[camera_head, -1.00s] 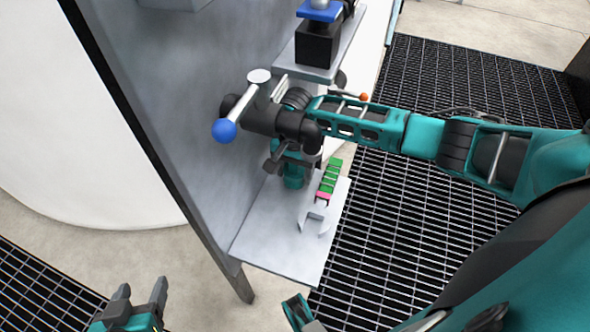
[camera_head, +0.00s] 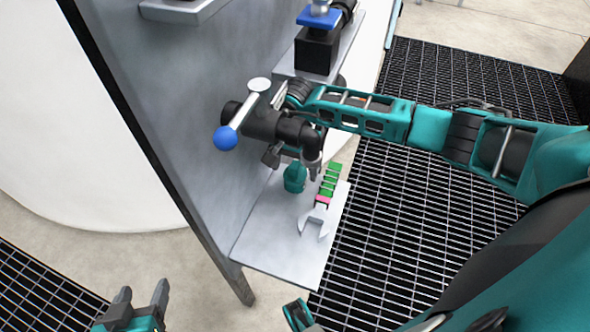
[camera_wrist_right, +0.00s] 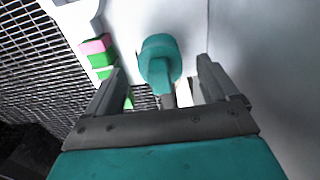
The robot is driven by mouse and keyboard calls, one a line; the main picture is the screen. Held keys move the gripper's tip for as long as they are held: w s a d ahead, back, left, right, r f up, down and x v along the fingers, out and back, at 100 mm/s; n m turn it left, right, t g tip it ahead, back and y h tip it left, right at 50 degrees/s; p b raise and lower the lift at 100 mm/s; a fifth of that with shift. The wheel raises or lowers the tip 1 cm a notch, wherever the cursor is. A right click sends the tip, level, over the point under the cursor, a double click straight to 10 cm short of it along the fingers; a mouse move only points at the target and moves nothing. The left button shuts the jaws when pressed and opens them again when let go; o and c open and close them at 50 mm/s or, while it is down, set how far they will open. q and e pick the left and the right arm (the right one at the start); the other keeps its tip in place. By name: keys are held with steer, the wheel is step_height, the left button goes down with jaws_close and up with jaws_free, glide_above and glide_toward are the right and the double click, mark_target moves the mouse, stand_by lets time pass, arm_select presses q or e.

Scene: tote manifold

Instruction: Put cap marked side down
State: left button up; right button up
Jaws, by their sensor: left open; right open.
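A teal round piece (camera_head: 294,178), which looks like the cap, sits on the grey shelf (camera_head: 275,245) near the panel. It also shows in the right wrist view (camera_wrist_right: 160,58) as a round head with a narrower part below it. I see no mark on it. My right gripper (camera_wrist_right: 158,68) is open, with its fingers on either side of the teal piece and apart from it. My left gripper (camera_head: 140,295) is open and empty at the bottom left, away from the shelf.
A black valve with a blue-knobbed lever (camera_head: 225,137) sticks out above the shelf. The upright panel (camera_head: 190,120) bounds the left. The shelf's front part is clear.

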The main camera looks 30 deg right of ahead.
step_height(320, 180, up, 4)
steer(key=shift+r+p, duration=0.1)
steer(key=shift+p, duration=0.2)
stand_by(0.3)
